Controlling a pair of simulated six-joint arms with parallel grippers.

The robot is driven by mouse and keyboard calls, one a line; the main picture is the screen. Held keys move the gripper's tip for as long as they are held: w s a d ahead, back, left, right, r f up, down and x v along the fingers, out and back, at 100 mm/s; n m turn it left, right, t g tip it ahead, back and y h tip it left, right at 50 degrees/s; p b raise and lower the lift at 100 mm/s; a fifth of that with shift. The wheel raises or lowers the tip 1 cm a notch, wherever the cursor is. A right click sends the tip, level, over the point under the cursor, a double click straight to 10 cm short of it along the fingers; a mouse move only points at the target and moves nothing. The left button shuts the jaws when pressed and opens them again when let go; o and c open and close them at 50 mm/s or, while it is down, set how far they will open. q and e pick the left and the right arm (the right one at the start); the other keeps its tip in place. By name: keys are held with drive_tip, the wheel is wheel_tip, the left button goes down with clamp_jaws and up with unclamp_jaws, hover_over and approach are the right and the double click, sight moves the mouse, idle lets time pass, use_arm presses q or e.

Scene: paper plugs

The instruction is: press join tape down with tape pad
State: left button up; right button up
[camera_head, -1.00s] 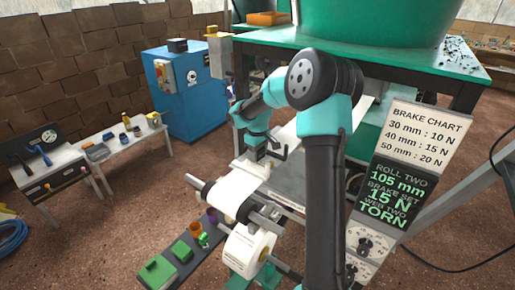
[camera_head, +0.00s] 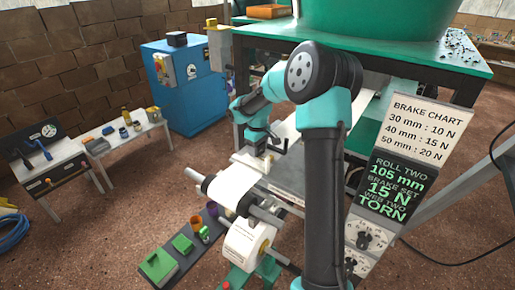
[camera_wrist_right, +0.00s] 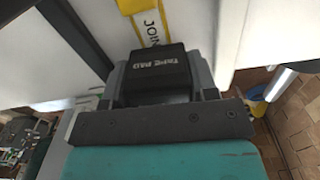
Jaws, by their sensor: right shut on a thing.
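The black tape pad (camera_wrist_right: 158,70), lettered TAPE PAD, is between the fingers of my right gripper (camera_wrist_right: 162,85) in the right wrist view. The gripper is shut on it. Just beyond the pad lies the join tape (camera_wrist_right: 150,24), white with yellow ends and partly readable lettering, on the white paper web (camera_wrist_right: 90,28). The pad hides part of the tape; I cannot tell whether they touch. In the head view my right gripper (camera_head: 256,150) is low over the paper web (camera_head: 238,184), and the tape is hidden there. My left gripper is not in view.
A paper roll (camera_head: 246,243) hangs below the bar (camera_head: 262,212). A dark tray (camera_head: 187,250) with green boxes is on the floor to its left. The sign (camera_head: 385,185) reads roll two, 105 mm, brake set 15 N, web two torn. A blue cabinet (camera_head: 190,95) stands behind.

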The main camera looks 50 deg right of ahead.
drive_tip(key=shift+f, duration=0.55)
idle(0.9)
drive_tip(key=shift+r, duration=0.1)
drive_tip(key=shift+r, duration=3.45)
